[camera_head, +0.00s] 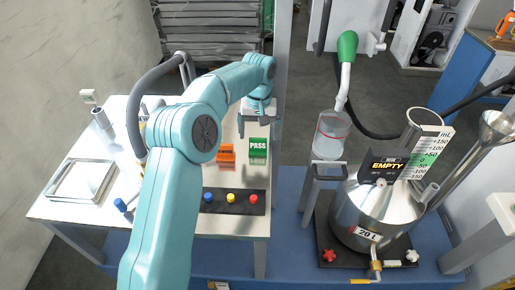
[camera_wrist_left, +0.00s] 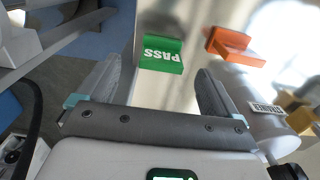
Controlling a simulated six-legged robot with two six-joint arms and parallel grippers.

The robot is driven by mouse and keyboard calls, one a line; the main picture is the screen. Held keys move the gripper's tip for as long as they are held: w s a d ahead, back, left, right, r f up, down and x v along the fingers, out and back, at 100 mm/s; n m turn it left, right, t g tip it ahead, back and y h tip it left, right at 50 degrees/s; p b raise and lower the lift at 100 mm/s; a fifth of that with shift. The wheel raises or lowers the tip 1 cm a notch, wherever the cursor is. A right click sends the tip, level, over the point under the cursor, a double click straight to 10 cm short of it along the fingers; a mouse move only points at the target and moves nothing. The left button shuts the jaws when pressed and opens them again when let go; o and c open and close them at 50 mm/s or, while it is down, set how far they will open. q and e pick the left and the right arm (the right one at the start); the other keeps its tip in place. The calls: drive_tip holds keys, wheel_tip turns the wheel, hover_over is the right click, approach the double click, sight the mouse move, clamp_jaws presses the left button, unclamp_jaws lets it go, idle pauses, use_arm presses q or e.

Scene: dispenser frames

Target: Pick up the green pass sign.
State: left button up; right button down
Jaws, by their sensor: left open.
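The green pass sign (camera_head: 258,148) stands on the white table near its right edge, to the right of an orange sign. My left gripper (camera_head: 257,121) is above and just behind it in the head view, with its fingers apart and nothing between them. In the left wrist view the pass sign (camera_wrist_left: 162,54) shows its white PASS lettering, beyond the fingertips of my open left gripper (camera_wrist_left: 157,80) and between their lines. The sign and the fingers look apart. My right gripper is not in view.
The orange sign (camera_head: 226,154) stands close left of the pass sign. A dark button panel (camera_head: 233,201) lies in front. A silver scale (camera_head: 82,180) is at the table's left. A grey post (camera_head: 281,80) rises beside the table's right edge. A steel EMPTY tank (camera_head: 372,215) stands right.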

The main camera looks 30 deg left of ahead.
sight(258, 139)
use_arm(q)
drive_tip(key=shift+w+f, duration=0.1)
drive_tip(key=shift+f, duration=0.4)
wheel_tip(258, 139, down, 4)
drive_tip(key=shift+a+f, duration=0.15)
drive_tip(key=shift+f, duration=0.3)
drive_tip(key=shift+r, duration=0.1)
drive_tip(key=c, duration=1)
drive_tip(key=shift+c, duration=0.8)
